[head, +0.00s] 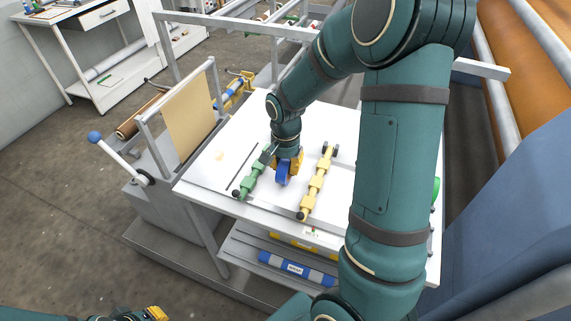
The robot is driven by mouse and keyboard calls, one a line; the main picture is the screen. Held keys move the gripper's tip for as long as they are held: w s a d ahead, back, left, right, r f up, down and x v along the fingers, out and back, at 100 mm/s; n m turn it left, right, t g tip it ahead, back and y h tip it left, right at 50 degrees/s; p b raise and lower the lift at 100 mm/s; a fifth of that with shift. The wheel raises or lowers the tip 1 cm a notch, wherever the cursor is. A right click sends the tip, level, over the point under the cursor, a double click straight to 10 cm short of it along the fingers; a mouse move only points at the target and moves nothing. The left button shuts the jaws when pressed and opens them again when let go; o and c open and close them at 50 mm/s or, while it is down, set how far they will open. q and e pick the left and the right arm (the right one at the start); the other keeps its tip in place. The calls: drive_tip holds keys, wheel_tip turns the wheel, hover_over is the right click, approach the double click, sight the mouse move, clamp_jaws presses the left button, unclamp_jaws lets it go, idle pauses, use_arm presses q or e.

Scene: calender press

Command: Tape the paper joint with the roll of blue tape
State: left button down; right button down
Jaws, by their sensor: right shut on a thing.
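The roll of blue tape (282,174) is in my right gripper (288,166), low over the white table top. The gripper's yellow fingers are shut on the roll, and the arm hides part of the table behind it. I cannot tell whether the roll touches the surface. The paper joint is not clear; a thin dark line shows on the white surface left of the green piece. My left gripper (155,313) shows only in part at the bottom left edge, with a yellow fingertip, far from the table.
A green jointed piece (250,180) lies left of the tape and a yellow jointed piece (318,183) right of it. A lever with a blue knob (94,137) stands left of the table (215,172).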

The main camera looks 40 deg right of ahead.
drive_tip(key=shift+f+b, duration=0.3)
drive_tip(key=shift+f, duration=0.05)
idle(0.4)
drive_tip(key=shift+w+d, duration=0.1)
drive_tip(key=shift+d, duration=0.05)
drive_tip(key=shift+w+d, duration=0.15)
drive_tip(key=shift+d, duration=0.2)
idle(0.4)
drive_tip(key=shift+w+d, duration=0.25)
drive_tip(key=shift+d, duration=0.2)
drive_tip(key=shift+d, duration=0.1)
drive_tip(key=shift+w+d, duration=0.25)
drive_tip(key=shift+d, duration=0.15)
drive_tip(key=shift+d, duration=0.1)
idle(0.5)
drive_tip(key=shift+w+d, duration=0.25)
drive_tip(key=shift+d, duration=0.1)
